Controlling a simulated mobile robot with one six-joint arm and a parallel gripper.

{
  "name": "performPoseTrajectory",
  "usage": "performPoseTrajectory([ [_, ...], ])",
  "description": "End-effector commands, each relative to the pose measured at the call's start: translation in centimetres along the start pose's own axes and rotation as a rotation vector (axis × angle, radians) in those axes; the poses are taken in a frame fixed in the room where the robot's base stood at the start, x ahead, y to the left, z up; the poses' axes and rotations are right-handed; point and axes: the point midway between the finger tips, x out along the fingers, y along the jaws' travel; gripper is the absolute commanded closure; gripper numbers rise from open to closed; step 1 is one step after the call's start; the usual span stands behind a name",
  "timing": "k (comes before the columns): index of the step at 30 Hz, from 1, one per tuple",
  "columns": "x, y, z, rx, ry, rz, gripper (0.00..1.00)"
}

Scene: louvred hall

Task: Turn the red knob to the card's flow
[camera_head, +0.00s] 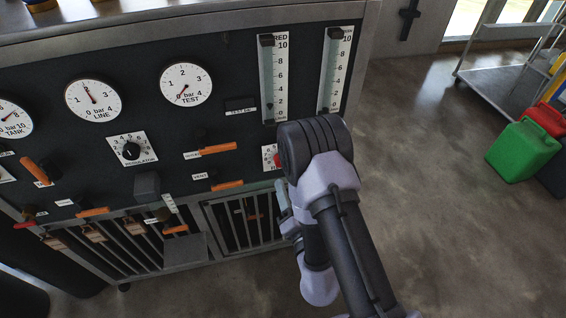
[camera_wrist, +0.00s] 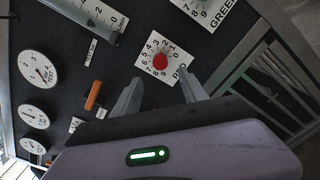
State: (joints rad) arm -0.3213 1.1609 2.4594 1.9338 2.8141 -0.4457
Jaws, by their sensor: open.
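The red knob (camera_wrist: 160,62) sits at the middle of a white numbered dial plate marked RED in the wrist view. In the head view my arm covers most of this plate, and only its left edge with a bit of red (camera_head: 276,158) shows. My gripper (camera_wrist: 161,84) is open and empty. Its two fingers point toward the knob from below in the wrist view, one on each side, apart from it. The flow tube marked RED (camera_head: 270,80) stands on the panel above, with a scale from 0 to 10. I cannot make out a readable card with a flow value.
A second flow tube (camera_head: 335,75) stands to the right. A GREEN dial plate (camera_wrist: 205,10) is near the red one. Orange-handled levers (camera_head: 218,149), a regulator knob (camera_head: 131,151) and round gauges (camera_head: 186,84) fill the panel. The floor at right is clear up to a green can (camera_head: 522,150).

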Motion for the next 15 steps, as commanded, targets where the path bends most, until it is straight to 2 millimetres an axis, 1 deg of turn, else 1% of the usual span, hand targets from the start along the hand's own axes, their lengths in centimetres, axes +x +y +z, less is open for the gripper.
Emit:
performPoseTrajectory([
  [6, 0.7, 0.4, 0.6, -0.002, -0.004, -0.004, 0.49],
  [15, 2.1, 0.5, 0.6, -0.001, -0.002, -0.001, 0.49],
])
